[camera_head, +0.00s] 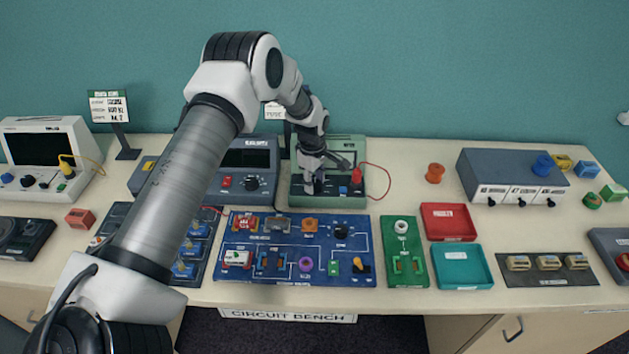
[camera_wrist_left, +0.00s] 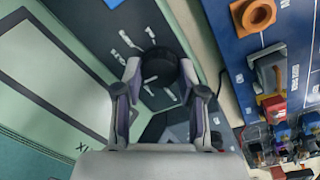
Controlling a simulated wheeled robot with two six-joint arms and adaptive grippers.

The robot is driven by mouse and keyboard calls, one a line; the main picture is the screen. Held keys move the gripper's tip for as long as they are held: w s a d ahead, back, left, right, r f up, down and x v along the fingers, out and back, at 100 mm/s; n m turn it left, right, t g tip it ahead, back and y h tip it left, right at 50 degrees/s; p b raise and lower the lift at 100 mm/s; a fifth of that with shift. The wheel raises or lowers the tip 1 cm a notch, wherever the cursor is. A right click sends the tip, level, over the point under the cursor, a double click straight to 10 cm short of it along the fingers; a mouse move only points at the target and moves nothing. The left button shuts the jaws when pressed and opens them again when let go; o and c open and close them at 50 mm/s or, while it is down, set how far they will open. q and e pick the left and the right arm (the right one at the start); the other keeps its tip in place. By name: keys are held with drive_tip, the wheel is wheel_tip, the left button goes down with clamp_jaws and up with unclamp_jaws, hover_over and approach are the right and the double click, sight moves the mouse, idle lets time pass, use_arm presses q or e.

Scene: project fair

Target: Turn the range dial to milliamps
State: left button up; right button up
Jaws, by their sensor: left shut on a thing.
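White marks (camera_wrist_left: 127,40) show on the panel around the dial, too small to read. Which mark the dial points to cannot be told. The gripper mostly hides the dial in the head view. My right gripper is not in view.
A grey-blue power unit (camera_head: 247,184) stands close left of the meter. The blue circuit board (camera_head: 265,281) lies in front, with several parts on it. A red lead (camera_head: 389,183) loops from the meter's right. Red (camera_head: 449,208) and teal (camera_head: 462,283) trays lie farther right.

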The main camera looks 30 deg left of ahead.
use_arm(q)
drive_tip(key=shift+s+f, duration=0.1)
drive_tip(key=shift+f, duration=0.1)
drive_tip(key=m+b, duration=0.2)
drive_tip(key=m, duration=0.2)
drive_tip(key=shift+f, duration=0.1)
drive_tip(key=m+b, duration=0.2)
drive_tip(key=m, duration=0.4)
drive_tip(key=shift+m+h, duration=0.3)
drive_tip(key=m+b, duration=0.2)
drive_tip(key=m, duration=0.3)
drive_tip(key=shift+m+g, duration=0.3)
drive_tip(key=shift+m+b, duration=0.5)
drive_tip(key=shift+m, duration=2)
